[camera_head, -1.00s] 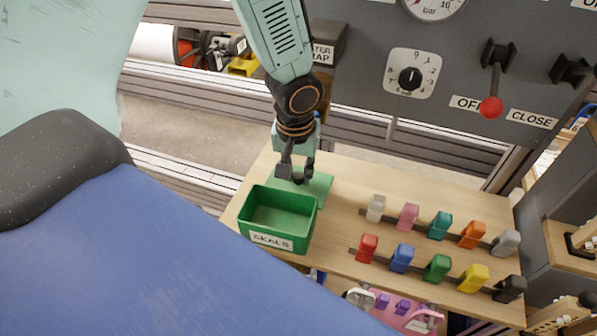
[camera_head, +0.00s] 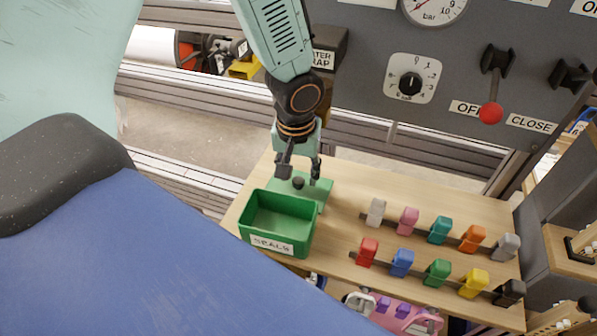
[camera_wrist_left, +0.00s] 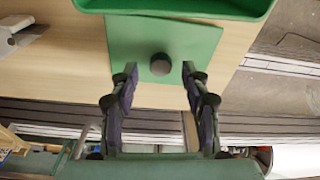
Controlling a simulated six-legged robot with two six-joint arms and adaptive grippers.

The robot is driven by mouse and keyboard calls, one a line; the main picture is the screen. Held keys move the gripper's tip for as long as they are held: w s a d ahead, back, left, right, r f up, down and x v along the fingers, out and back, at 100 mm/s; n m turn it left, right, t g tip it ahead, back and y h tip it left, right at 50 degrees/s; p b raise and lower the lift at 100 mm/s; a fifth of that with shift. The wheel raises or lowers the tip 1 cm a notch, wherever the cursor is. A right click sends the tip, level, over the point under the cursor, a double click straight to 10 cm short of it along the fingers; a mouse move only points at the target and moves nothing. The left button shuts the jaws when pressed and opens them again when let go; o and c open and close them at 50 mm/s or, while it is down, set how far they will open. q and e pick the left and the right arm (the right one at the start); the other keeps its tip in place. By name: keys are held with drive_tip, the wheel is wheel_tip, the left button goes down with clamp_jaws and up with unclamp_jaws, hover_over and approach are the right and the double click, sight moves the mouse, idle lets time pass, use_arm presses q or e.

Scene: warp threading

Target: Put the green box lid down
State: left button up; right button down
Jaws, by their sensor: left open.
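The green box lid (camera_head: 316,192) lies flat on the wooden table, just behind the open green box labelled SEALS (camera_head: 277,246). The lid is a flat green plate with a dark round knob in its middle. In the left wrist view the lid (camera_wrist_left: 200,42) lies beside the box rim (camera_wrist_left: 180,8). My left gripper (camera_head: 299,174) is above the lid with its fingers spread on either side of the knob. It also shows open in the left wrist view (camera_wrist_left: 154,80), with nothing between its fingers. My right gripper is not in view.
Two rows of coloured clips, including a red one (camera_head: 367,251), stand on rails on the table (camera_head: 345,215) to the right. A grey panel (camera_head: 370,60) with a gauge, dial and red-knobbed lever rises behind. A blue surface (camera_head: 150,260) fills the lower left.

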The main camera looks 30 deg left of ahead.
sight(297, 193)
use_arm(q)
wheel_tip(297, 193, up, 11)
drive_tip(key=s+p, duration=0.1)
drive_tip(key=p, duration=0.2)
drive_tip(key=shift+s+d, duration=0.2)
drive_tip(key=shift+f, duration=0.1)
